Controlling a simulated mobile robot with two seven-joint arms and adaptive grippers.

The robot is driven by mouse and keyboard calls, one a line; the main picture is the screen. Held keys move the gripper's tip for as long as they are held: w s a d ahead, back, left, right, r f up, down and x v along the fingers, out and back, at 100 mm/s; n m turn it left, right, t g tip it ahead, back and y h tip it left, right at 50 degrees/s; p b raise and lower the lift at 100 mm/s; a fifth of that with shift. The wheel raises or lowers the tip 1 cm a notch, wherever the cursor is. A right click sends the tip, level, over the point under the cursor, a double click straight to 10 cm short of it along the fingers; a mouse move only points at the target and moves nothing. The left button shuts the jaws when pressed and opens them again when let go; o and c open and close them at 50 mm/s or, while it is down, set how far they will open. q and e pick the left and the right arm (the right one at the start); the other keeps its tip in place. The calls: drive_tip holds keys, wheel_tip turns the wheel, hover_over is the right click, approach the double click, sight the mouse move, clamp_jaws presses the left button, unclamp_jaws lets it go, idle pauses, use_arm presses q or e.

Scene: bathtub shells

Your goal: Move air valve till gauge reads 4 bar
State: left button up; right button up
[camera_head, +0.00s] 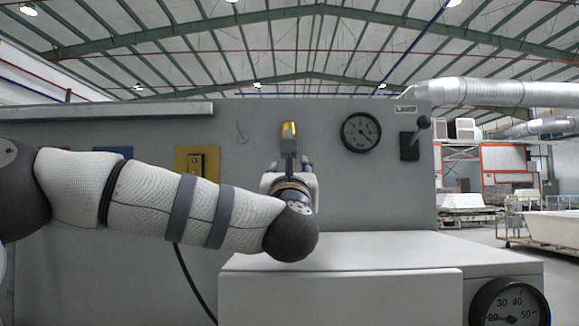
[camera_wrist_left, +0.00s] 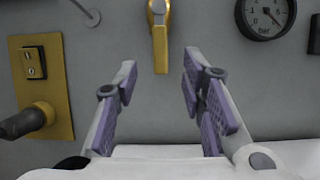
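The air valve is a yellow lever (camera_head: 289,130) on the grey panel, and in the left wrist view its handle (camera_wrist_left: 160,45) hangs straight down. The black round gauge (camera_head: 361,132) is to its right and also shows, cut off by the top edge, in the left wrist view (camera_wrist_left: 266,15). It is marked bar; its needle points to the lower right, but I cannot read the exact value. My left gripper (camera_wrist_left: 158,64) is open and empty. Its fingers point at the panel, spread either side of the lever's line and apparently below its tip. My right gripper is not in view.
A yellow switch plate (camera_wrist_left: 42,85) is left of my left gripper. A white cabinet (camera_head: 340,290) juts out below, with a larger gauge (camera_head: 510,305) at lower right. A black cable (camera_head: 190,280) hangs beneath my arm.

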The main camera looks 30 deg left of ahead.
use_arm(q)
drive_tip(key=x, duration=0.3)
drive_tip(key=f+x, duration=0.1)
drive_tip(key=x, duration=0.4)
drive_tip(key=shift+w+a, duration=0.25)
drive_tip(key=shift+w, duration=0.25)
clamp_jaws()
